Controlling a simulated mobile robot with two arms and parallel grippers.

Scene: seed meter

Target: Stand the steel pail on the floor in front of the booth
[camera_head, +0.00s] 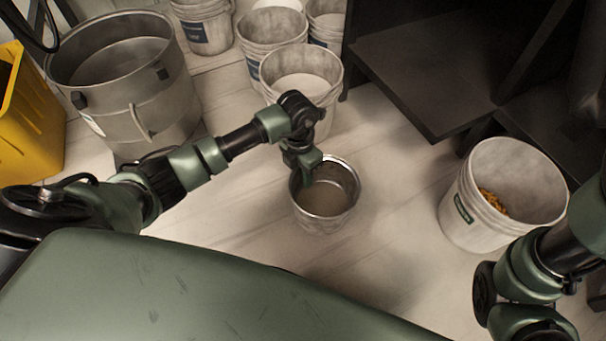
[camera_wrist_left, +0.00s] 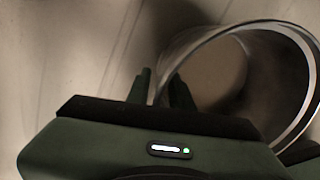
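The steel pail (camera_head: 325,215) is an upright, open metal bucket in the middle of the head view. Its round rim also shows in the left wrist view (camera_wrist_left: 300,120). My left gripper (camera_head: 306,180) reaches down to the pail's left rim. In the left wrist view its two fingers (camera_wrist_left: 160,92) lie on either side of the pail's wall, close together and shut on it. Whether the pail's bottom touches the floor (camera_head: 390,240) is hard to tell. My right arm shows at the lower right; its gripper is out of view. The dark structure (camera_head: 430,75) at the upper right may be the booth.
A white bucket with orange bits (camera_head: 460,220) stands right of the pail. Several whitish buckets (camera_head: 325,90) stand behind it. A large metal drum (camera_head: 150,110) and a yellow bin (camera_head: 35,130) are at the left. Floor between the pail and the right bucket is clear.

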